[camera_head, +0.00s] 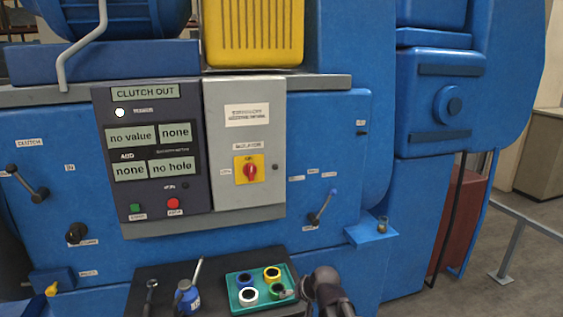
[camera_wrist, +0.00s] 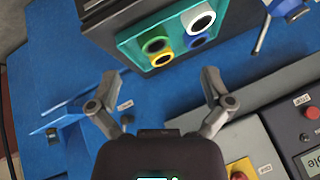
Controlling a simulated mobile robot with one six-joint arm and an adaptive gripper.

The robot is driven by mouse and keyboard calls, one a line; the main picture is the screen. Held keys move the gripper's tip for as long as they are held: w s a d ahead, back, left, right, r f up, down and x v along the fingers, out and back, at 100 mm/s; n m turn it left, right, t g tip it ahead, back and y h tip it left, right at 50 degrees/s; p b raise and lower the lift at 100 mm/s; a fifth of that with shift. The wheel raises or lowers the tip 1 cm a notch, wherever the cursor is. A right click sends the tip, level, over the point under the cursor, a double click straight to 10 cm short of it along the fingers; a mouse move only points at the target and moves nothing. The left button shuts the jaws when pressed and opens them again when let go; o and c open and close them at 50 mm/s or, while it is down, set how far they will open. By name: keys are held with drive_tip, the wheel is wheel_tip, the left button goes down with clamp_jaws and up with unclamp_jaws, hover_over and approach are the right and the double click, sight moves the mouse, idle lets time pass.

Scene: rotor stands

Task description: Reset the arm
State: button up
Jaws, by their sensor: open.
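In the wrist view my gripper (camera_wrist: 160,92) is open, its two fingers spread wide with nothing between them. A teal tray (camera_wrist: 125,47) with coloured rings is beyond the fingertips, apart from them. In the head view part of my arm (camera_head: 328,290) shows at the bottom, just right of the same tray (camera_head: 234,294). The tray holds a blue ring (camera_head: 247,278), a yellow ring (camera_head: 272,273), a white ring (camera_head: 248,295) and a green ring (camera_head: 278,289).
A blue machine (camera_head: 330,130) fills the scene. Its dark panel (camera_head: 150,95) reads "CLUTCH OUT". A grey box (camera_head: 230,185) carries a red rotary switch (camera_head: 250,170). Levers (camera_head: 322,208) stick out. A small blue shelf (camera_head: 368,238) is at right.

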drive_tip(key=s+d+f+g+h+b, duration=0.3)
drive_tip(key=s+d+f, duration=0.5)
drive_tip(key=s+d, duration=0.4)
drive_tip(key=d+g+h, duration=0.1)
drive_tip(key=g, duration=0.1)
drive_tip(key=shift+s+g+h, duration=0.3)
drive_tip(key=shift+s, duration=0.05)
